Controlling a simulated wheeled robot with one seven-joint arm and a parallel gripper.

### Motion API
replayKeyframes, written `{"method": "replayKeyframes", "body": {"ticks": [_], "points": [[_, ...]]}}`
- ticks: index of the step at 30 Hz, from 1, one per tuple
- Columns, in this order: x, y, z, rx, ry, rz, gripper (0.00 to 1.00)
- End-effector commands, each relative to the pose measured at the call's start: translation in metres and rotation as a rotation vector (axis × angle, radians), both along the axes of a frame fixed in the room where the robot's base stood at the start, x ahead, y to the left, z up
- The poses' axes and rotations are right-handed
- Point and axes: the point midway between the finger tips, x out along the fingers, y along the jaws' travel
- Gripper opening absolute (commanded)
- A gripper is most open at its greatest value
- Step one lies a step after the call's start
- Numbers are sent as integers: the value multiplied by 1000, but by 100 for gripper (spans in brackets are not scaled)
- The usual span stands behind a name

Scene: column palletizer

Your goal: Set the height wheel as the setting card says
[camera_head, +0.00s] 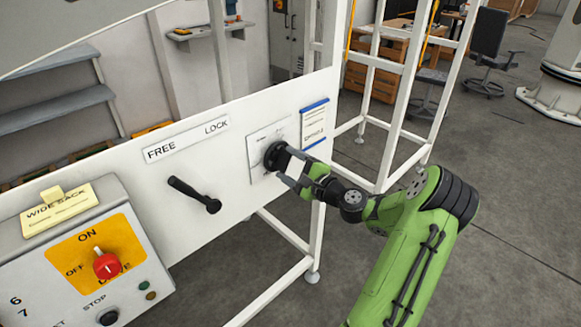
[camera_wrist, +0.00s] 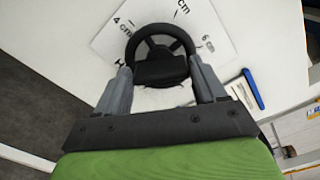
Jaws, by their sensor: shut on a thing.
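The height wheel (camera_head: 275,155) is a black spoked handwheel on a white dial plate on the machine's white panel. It also shows in the wrist view (camera_wrist: 161,40), where marks such as "4 cm" and "6 cm" surround it on the dial plate (camera_wrist: 112,32). My gripper (camera_head: 287,168) is at the wheel, its two grey fingers on either side of the wheel's near part and shut on it. The setting card (camera_head: 314,123), white with a blue top edge, is on the panel right of the wheel; its text is too small to read. The pointer position cannot be made out.
A black lever (camera_head: 195,194) sits left of the wheel under a FREE/LOCK label (camera_head: 186,138). A control box (camera_head: 85,260) with a red switch (camera_head: 107,264) stands at the lower left. White frame posts (camera_head: 405,90) rise behind my arm.

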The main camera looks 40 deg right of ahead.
Motion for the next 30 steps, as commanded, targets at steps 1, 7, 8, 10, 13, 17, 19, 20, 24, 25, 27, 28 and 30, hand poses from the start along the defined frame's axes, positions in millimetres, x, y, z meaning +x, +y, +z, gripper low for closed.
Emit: {"method": "replayKeyframes", "body": {"ticks": [1,7,8,10,13,17,19,20,24,25,27,28,30], "points": [[0,0,-2,-3,4,0,40],[0,0,-1,-6,4,0,40],[0,0,-1,-6,4,0,40],[0,0,-1,-6,4,0,40],[0,0,-2,-5,4,0,73],[0,0,-1,-5,3,0,93],[0,0,-1,-5,3,0,96],[0,0,-1,-5,3,1,96],[0,0,-1,-5,2,0,96],[0,0,-1,-5,2,0,96],[-5,-1,-1,-4,3,-2,96],[-8,-1,-1,-4,4,-2,96],[-21,-2,-1,-3,4,-3,96]]}}
